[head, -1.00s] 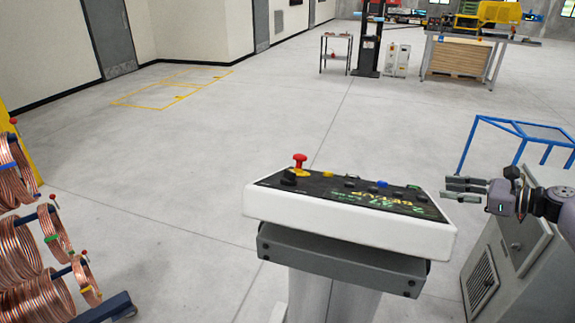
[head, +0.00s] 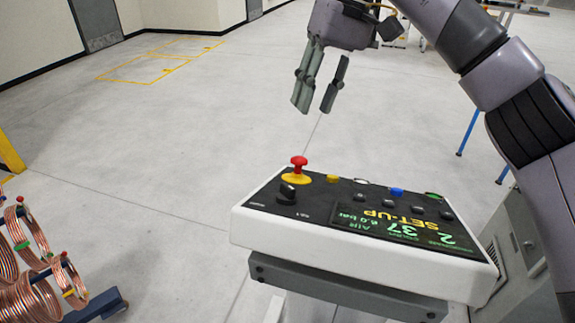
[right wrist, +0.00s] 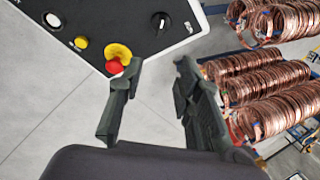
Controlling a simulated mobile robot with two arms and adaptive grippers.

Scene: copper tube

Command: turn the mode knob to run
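The mode knob (head: 287,194) is a black knob at the left end of the control panel (head: 370,208), in front of the red mushroom button (head: 298,163) on its yellow base. In the right wrist view the knob (right wrist: 160,23) shows at the top with a white mark. The panel display (head: 395,227) reads SET-UP. My right gripper (head: 314,108) is open and empty, pointing down above and behind the panel's left part. In the right wrist view its fingertips (right wrist: 157,72) are apart, with the red button (right wrist: 115,67) near the left one. My left gripper is not in view.
The panel carries yellow, blue and several black buttons. Copper coils (head: 35,290) hang on a rack at the lower left. A grey cabinet (head: 515,245) stands at the right. The floor behind and left of the panel is clear.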

